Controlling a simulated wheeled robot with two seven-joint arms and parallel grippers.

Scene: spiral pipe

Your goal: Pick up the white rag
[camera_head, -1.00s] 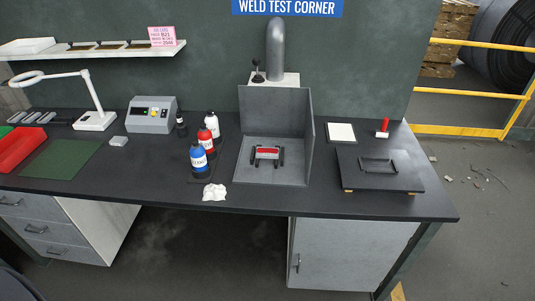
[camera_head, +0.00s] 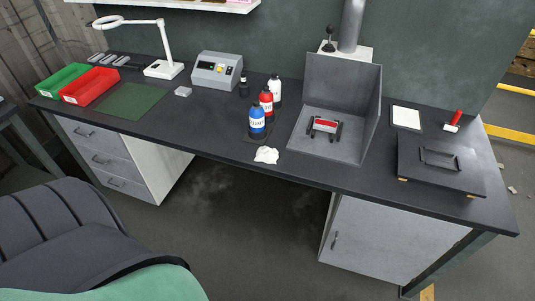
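The white rag (camera_head: 266,155) lies crumpled near the front edge of the dark workbench (camera_head: 230,155), just in front of a blue bottle (camera_head: 257,122). Nothing covers it. Neither of my grippers shows in the head view.
Red (camera_head: 266,100) and white (camera_head: 274,88) bottles stand behind the blue one. A grey three-sided booth (camera_head: 345,85) with a small red-topped fixture (camera_head: 323,125) is right of the rag. A grey control box (camera_head: 217,70) is behind left. A dark chair (camera_head: 60,235) stands at lower left. Bench left of the rag is clear.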

